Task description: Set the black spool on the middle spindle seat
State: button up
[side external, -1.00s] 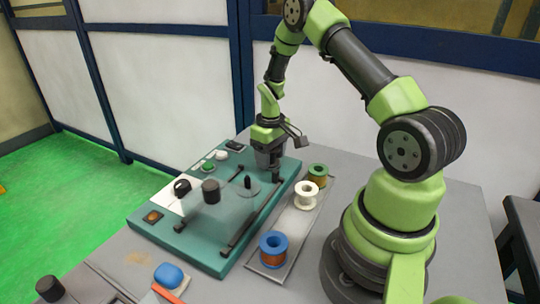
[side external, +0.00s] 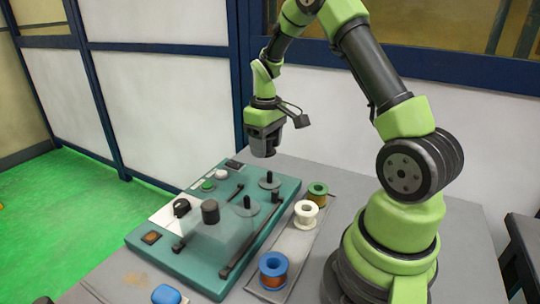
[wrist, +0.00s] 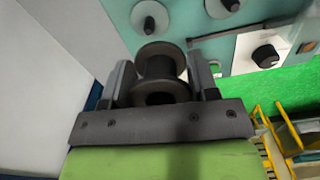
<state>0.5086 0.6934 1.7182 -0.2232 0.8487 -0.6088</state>
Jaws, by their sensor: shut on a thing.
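My gripper (wrist: 163,84) is shut on the black spool (wrist: 160,62), which sits between the two fingers in the wrist view. In the side view my gripper (side external: 263,150) is raised above the far end of the teal winding machine; the spool is hard to tell from the dark fingers there. A bare spindle seat with a round disc and black post (side external: 269,181) stands at the machine's far end. Nearer the machine's middle is another bare spindle seat (side external: 247,207). The wrist view shows two seat discs (wrist: 150,18) beyond the spool. I cannot tell whether a third seat is hidden.
A clear guard with a black cylinder (side external: 210,212) covers the machine's near part. Green (side external: 318,193), white (side external: 306,213) and blue (side external: 273,268) spools stand along a grey tray on the right. A blue object (side external: 166,294) lies near the front.

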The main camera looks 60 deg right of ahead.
aim_at(248, 197)
jog(key=a+n, duration=0.1)
jog(key=a, duration=0.2)
jog(key=a+n, duration=0.2)
jog(key=a, duration=0.1)
jog(key=a+n, duration=0.1)
jog(key=a, duration=0.2)
jog(key=shift+s+f+n, duration=0.1)
jog(key=shift+f+n, duration=0.15)
jog(key=shift+n, duration=0.15)
jog(key=shift+a+f, duration=0.2)
jog(key=shift+f, duration=1.8)
jog(key=shift+f, duration=0.2)
jog(key=shift+f, duration=0.8)
jog(key=shift+f, duration=0.1)
jog(key=shift+f, duration=0.65)
jog(key=shift+f, duration=0.25)
jog(key=shift+f, duration=0.3)
